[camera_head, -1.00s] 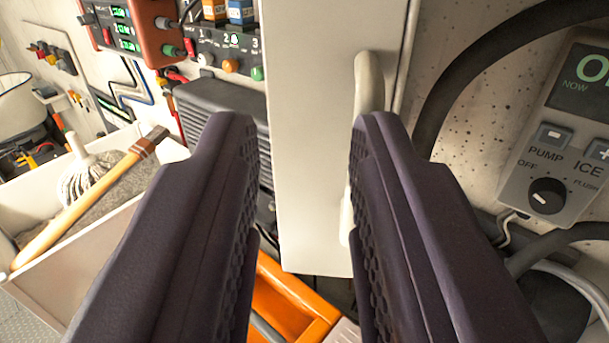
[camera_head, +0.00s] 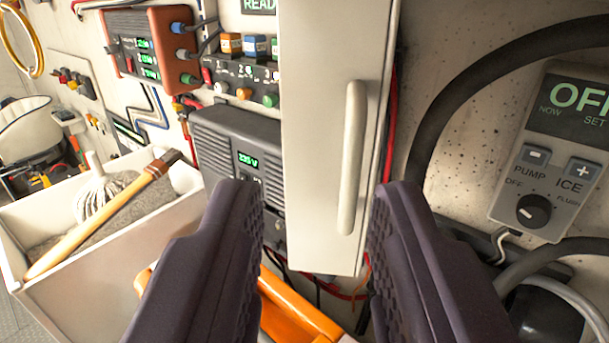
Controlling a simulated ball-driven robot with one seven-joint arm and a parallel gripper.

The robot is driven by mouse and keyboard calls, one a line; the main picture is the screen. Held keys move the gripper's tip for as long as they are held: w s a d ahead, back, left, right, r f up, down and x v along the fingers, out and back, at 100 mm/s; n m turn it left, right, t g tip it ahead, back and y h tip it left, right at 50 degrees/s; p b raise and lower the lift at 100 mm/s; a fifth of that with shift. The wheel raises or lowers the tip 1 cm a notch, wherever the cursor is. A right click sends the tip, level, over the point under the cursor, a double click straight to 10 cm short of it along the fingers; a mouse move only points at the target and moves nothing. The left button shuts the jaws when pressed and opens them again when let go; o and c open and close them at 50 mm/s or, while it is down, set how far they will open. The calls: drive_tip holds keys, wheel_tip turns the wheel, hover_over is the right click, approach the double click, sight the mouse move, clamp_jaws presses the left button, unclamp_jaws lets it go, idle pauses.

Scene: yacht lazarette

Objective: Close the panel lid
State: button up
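The panel lid (camera_head: 318,140) is a tall cream-white door that stands open, swung out from the wall, with wiring and devices visible on both sides of it. A pale vertical bar handle (camera_head: 352,158) is on its face near the right edge. My gripper (camera_head: 308,195) is open, its two dark purple fingers apart at the bottom of the view. The lower part of the lid shows between the fingers, and the handle shows just left of the right finger's tip. I see nothing held. The lid's hinge is not clear to me.
A grey inverter box (camera_head: 240,150) is behind the lid. An orange object (camera_head: 295,315) lies below. A pump control box (camera_head: 560,155) and a black hose (camera_head: 440,105) are at right.

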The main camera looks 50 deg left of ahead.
drive_tip(key=shift+b+v, duration=0.35)
drive_tip(key=shift+v, duration=1.45)
drive_tip(key=shift+w+d+f+b, duration=0.1)
drive_tip(key=shift+f+b, duration=0.1)
drive_tip(key=shift+b, duration=0.35)
drive_tip(key=shift+r, duration=0.15)
